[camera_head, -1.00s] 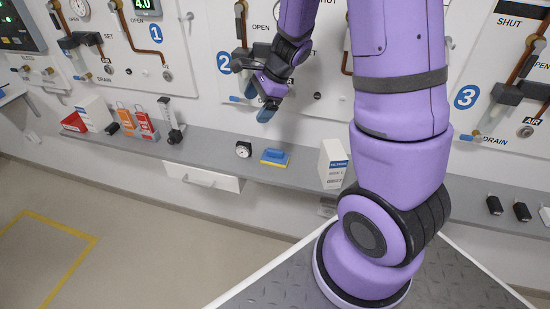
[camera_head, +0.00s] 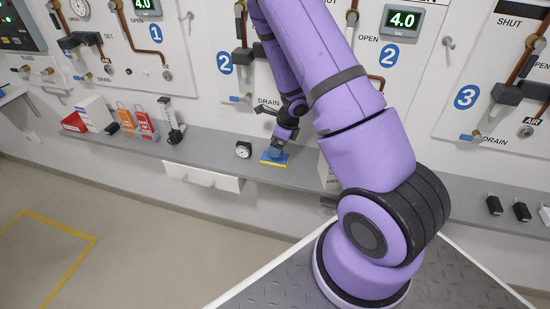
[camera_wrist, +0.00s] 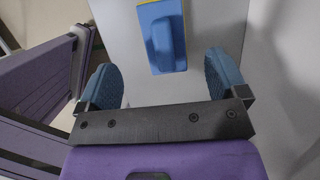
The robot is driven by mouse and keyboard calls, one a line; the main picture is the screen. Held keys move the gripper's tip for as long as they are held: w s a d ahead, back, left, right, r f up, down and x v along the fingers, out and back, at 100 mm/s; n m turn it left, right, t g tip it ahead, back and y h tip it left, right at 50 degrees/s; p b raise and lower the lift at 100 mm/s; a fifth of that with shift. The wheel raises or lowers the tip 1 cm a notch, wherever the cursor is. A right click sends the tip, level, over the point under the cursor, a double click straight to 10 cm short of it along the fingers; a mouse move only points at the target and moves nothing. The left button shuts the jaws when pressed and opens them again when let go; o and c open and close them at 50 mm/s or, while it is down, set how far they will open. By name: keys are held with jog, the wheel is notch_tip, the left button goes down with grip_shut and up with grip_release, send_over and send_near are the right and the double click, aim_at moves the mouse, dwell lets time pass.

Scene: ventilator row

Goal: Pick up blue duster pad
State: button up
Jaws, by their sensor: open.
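The blue duster pad (camera_head: 270,159), with a yellow base, lies on the grey shelf below panel 2. In the wrist view the pad (camera_wrist: 164,42) lies ahead of and between my two blue fingertips, with its blue grip block facing up. My gripper (camera_head: 279,146) is just over the pad in the head view and hides part of it. In the wrist view my gripper (camera_wrist: 165,77) is open, with its fingers apart on either side and nothing held between them.
A round gauge (camera_head: 243,150) stands left of the pad on the shelf (camera_head: 215,146). A white box (camera_head: 325,171) is to the right, mostly hidden by my arm. The wall panel with valves rises behind.

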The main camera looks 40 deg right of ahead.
jog(key=shift+d+x, duration=0.1)
jog(key=shift+x, duration=1.65)
jog(key=shift+d+x, duration=0.15)
jog(key=shift+x, duration=1.55)
jog(key=shift+c, duration=0.2)
jog(key=c, duration=1.1)
jog(key=shift+o, duration=0.2)
